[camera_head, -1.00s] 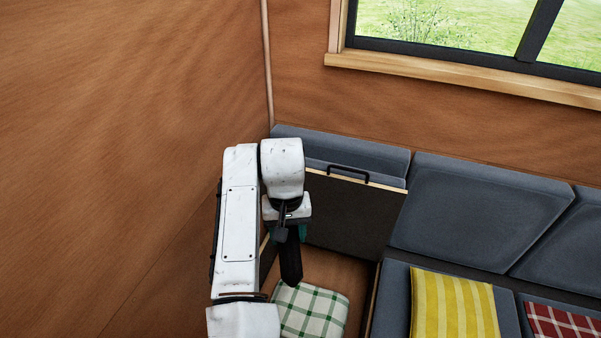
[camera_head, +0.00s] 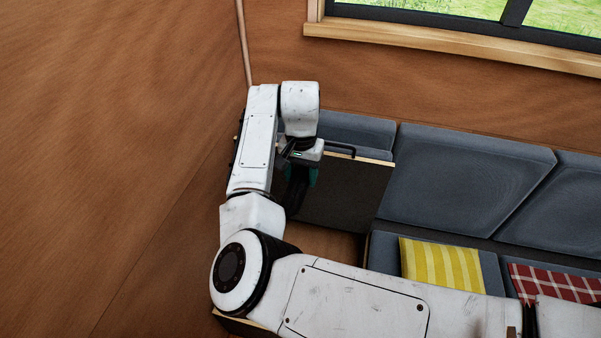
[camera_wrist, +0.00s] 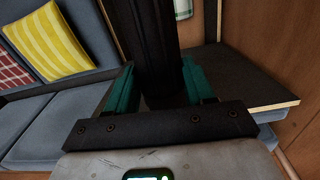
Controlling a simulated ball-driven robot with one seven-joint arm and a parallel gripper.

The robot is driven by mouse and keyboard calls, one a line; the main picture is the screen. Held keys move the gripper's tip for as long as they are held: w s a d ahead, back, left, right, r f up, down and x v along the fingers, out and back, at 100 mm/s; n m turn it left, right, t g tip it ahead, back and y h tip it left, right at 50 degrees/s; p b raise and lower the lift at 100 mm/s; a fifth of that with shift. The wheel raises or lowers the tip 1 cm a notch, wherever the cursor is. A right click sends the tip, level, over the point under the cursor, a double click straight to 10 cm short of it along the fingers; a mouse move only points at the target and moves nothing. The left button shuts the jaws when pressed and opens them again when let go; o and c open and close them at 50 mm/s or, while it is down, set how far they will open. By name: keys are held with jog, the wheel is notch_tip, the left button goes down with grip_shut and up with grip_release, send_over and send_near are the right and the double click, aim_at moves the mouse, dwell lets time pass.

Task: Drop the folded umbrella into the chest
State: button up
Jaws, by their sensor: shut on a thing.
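The folded umbrella (camera_wrist: 150,40) is black and long. My gripper (camera_wrist: 158,85) is shut on it, with a teal finger on each side in the wrist view. In the head view the umbrella (camera_head: 296,190) hangs down from my gripper (camera_head: 304,174), partly hidden by my arm. The chest (camera_head: 330,242) is the corner bench box, with a bare wooden inside partly showing. Its dark lid (camera_head: 348,198) stands raised behind, with a black handle on its top edge. The umbrella is in front of the lid, over or in the opening; its depth is unclear.
The grey sofa (camera_head: 460,185) runs to the right, with a yellow striped cushion (camera_head: 441,265) and a red checked cushion (camera_head: 550,284). Wooden walls (camera_head: 120,150) close the corner.

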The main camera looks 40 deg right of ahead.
aim_at(301, 172)
jog(key=shift+f+b, duration=0.5)
jog(key=shift+f, duration=0.4)
jog(key=shift+r, duration=0.1)
jog(key=o, duration=1.4)
jog(key=shift+c, duration=0.2)
notch_tip(301, 172, up, 11)
jog(key=shift+f+b, duration=0.15)
jog(key=shift+b, duration=0.15)
